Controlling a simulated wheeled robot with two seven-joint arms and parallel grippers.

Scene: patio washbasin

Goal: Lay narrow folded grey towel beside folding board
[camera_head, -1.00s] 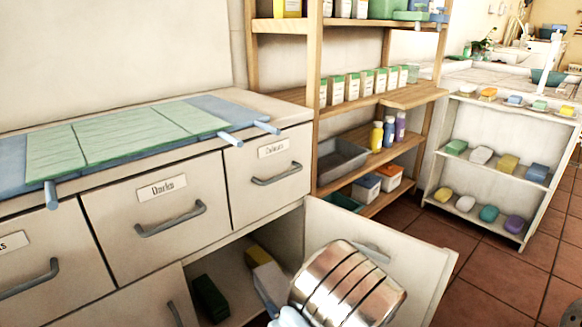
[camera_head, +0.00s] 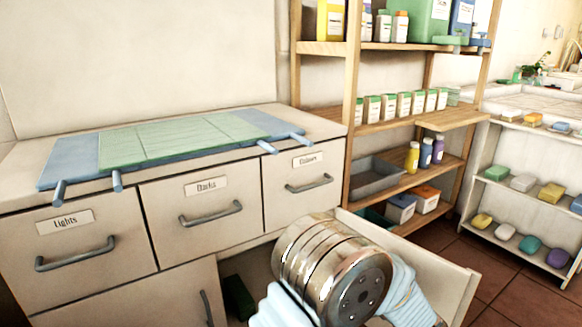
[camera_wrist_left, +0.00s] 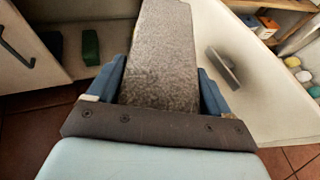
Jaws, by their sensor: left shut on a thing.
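The narrow folded grey towel (camera_wrist_left: 165,40) shows in the left wrist view as a long grey textured strip. My left gripper (camera_wrist_left: 162,72) is shut on it, with one blue finger on each side, and the strip reaches away past the fingertips. The folding board (camera_head: 178,139) has green and blue panels and lies flat on the left part of the cabinet top (camera_head: 290,118), its blue rod ends sticking out over the front edge. In the head view the towel and both gripper fingers are not visible; a chrome arm joint of mine fills the lower middle. My right gripper is not in view.
Below the drawers, a cupboard door (camera_head: 440,262) stands open, and a green box (camera_head: 239,297) sits inside. A wooden shelf unit (camera_head: 352,95) with bottles and bins stands right of the cabinet. A narrow strip of cabinet top is bare right of the board.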

